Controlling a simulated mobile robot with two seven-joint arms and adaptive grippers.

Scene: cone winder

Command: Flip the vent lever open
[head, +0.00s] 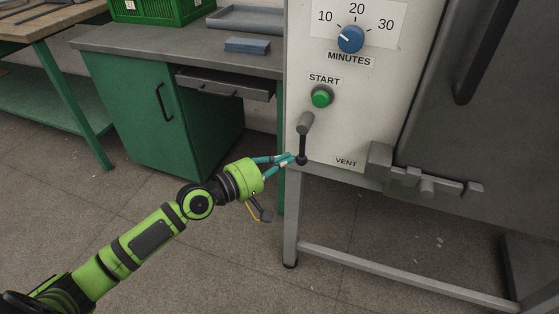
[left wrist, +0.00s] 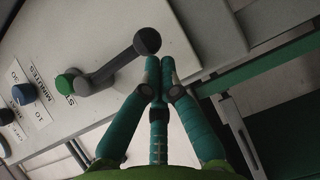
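The vent lever (head: 304,134) is on the pale machine panel, below the green START button and left of the VENT label. It stands nearly upright in the head view, with a thick grey upper part and a dark round lower end. In the left wrist view the lever (left wrist: 116,65) slants up right to a dark ball. My left gripper (head: 289,159) is just left of the lever's lower end. Its teal fingers (left wrist: 160,65) are drawn together, with nothing seen between them, beside the ball. I cannot tell whether they touch it. My right gripper is not in view.
The START button (head: 321,96) and blue minutes dial (head: 351,39) are above the lever. A grey latch (head: 420,181) juts out on the right. A green-fronted desk (head: 150,107) stands behind on the left. The floor below the lever is clear apart from the machine's legs.

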